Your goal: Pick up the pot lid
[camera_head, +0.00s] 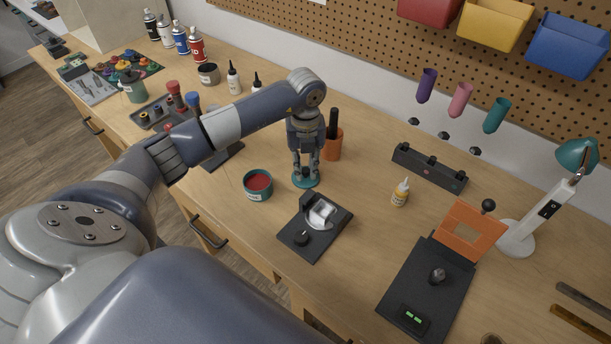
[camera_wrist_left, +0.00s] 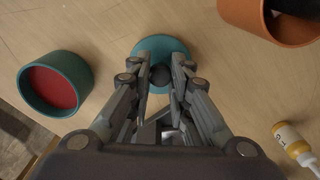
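The pot lid (camera_head: 306,184) is a teal disc lying on the wooden table, and it also shows in the left wrist view (camera_wrist_left: 160,45) with its dark round knob. My left gripper (camera_head: 306,172) points down over it. In the left wrist view my left gripper (camera_wrist_left: 161,73) is open, with one finger on each side of the knob and small gaps beside it. The fingers hide the lid's near part. The teal pot (camera_head: 258,185) with red contents stands open to the left, apart from the lid. My right gripper is not in view.
An orange cup (camera_head: 333,147) with dark handles stands close behind the gripper. A black stand with a metal part (camera_head: 316,224) lies in front. Bare tabletop lies between these things.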

